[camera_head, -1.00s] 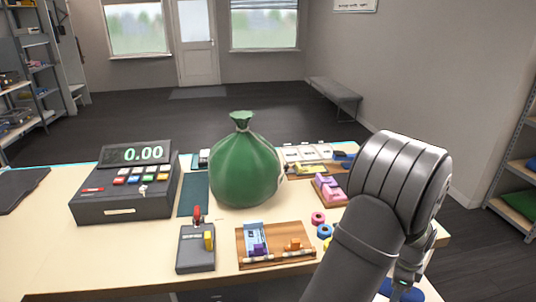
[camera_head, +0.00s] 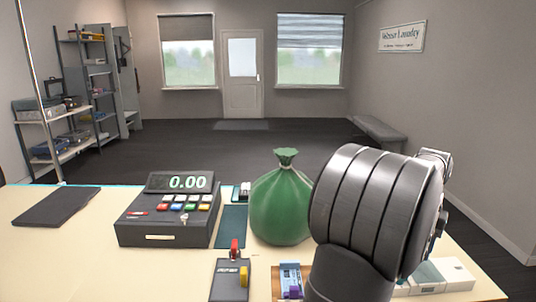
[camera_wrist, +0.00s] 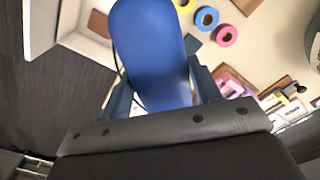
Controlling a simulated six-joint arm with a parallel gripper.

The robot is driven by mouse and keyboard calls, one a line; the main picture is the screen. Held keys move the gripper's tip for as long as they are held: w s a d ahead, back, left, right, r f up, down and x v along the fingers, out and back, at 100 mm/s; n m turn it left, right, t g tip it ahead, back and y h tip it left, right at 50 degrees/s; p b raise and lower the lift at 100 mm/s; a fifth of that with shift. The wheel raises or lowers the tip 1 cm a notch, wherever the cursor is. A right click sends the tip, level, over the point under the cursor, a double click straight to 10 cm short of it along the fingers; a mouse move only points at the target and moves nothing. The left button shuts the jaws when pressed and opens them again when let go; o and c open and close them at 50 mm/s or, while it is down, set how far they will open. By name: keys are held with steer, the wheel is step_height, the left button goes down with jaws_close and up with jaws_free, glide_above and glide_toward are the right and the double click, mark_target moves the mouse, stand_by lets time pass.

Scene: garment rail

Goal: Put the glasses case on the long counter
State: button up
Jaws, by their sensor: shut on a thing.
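The glasses case (camera_wrist: 152,50) is a smooth, blue, rounded oblong in the wrist view. My gripper (camera_wrist: 163,92) is shut on it, with a finger on each side. The case appears to be above the counter, but its height is hard to tell. In the head view my arm hides the case and most of the gripper. The long counter (camera_head: 60,262) is the pale cream top across the front of the head view. Part of it shows in the wrist view (camera_wrist: 262,48).
On the counter are a dark cash register (camera_head: 165,220), a green tied sack (camera_head: 281,208), a card reader (camera_head: 229,282) and a dark mat (camera_head: 57,206). Tape rolls (camera_wrist: 227,36) lie near the case in the wrist view. The counter's left front is clear.

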steer(key=shift+m, duration=0.3)
steer(key=w+a+f, duration=0.4)
steer(key=w, duration=0.2)
steer(key=w+a+f, duration=0.3)
steer(key=w+a, duration=0.2)
steer(key=w, duration=0.2)
steer(key=w+a+f, duration=0.4)
steer(key=w+a, duration=0.1)
steer(key=w, duration=0.2)
steer(key=shift+w+f, duration=0.2)
steer(key=shift+f, duration=0.1)
steer(key=shift+w+a+f, duration=0.2)
steer(key=shift+w+f, duration=0.1)
steer(key=shift+f, duration=1.9)
steer(key=shift+f, duration=0.2)
steer(key=o, duration=1)
